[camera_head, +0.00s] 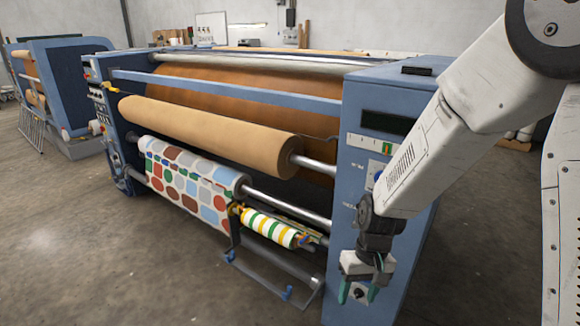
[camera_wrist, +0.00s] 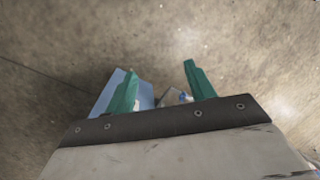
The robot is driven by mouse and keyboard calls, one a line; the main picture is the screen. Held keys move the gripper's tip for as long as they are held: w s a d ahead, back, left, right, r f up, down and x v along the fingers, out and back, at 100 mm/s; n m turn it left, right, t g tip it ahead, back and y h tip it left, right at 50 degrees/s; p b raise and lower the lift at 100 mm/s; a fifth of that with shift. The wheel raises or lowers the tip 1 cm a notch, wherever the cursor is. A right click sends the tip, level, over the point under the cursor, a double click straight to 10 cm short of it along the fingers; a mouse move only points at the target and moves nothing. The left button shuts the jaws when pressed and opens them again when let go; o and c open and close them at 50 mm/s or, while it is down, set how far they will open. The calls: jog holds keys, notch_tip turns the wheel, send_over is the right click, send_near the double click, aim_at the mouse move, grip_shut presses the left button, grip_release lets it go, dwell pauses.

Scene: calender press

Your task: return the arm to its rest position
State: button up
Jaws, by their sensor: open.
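My gripper (camera_head: 358,291) hangs at the lower right of the head view, pointing down in front of the press's right end housing. Its two green fingers are apart and nothing is between them. In the wrist view my gripper (camera_wrist: 158,82) also shows open and empty, with bare concrete floor beyond the fingertips. My white arm reaches in from the upper right of the head view. The blue calender press (camera_head: 225,86) fills the middle. I cannot tell from the picture whether the gripper touches the housing.
The press carries a brown paper roll (camera_head: 215,133), a patterned fabric roll (camera_head: 188,180) and a striped roll (camera_head: 268,228). A low metal frame (camera_head: 275,273) juts out in front. Another blue machine (camera_head: 75,75) stands at the far left. The concrete floor (camera_head: 110,265) at front left is clear.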

jog(key=s+d+r+t, duration=0.1)
jog(key=s+d+r, duration=0.2)
jog(key=s+r, duration=0.3)
jog(key=s+d+r+m+t+h, duration=0.1)
jog(key=s+d+r, duration=0.3)
jog(key=r, duration=0.6)
jog(key=s+d+r+m+t, duration=0.1)
jog(key=s+d+r, duration=0.3)
jog(key=s+r, duration=0.4)
jog(key=shift+s+r, duration=0.25)
jog(key=shift+s, duration=0.35)
